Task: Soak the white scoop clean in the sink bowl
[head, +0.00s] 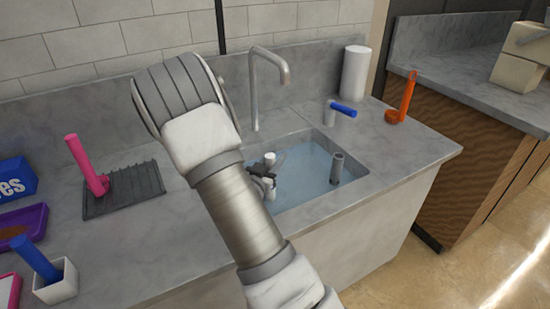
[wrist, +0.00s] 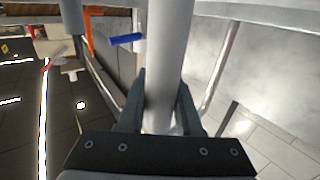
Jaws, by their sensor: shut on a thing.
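My gripper (head: 264,175) is over the sink bowl (head: 312,196), partly hidden behind my arm in the head view. It is shut on the white scoop (head: 270,158), whose handle top rises above the dark fingers. In the wrist view the pale handle (wrist: 170,55) runs between the two fingers (wrist: 160,105). The sink bowl holds bluish water, and the handle's lower part is at or near the water. The scoop's lower end is hidden, so I cannot tell how deep it sits.
A grey pipe (head: 337,168) stands in the sink; a faucet (head: 270,75) arches behind. A blue-handled item (head: 343,109), an orange scoop (head: 402,100) and a white cylinder (head: 354,73) are behind right. Left are a pink scoop (head: 86,163), dark mat (head: 130,188) and blue-handled item (head: 36,258) in a cup.

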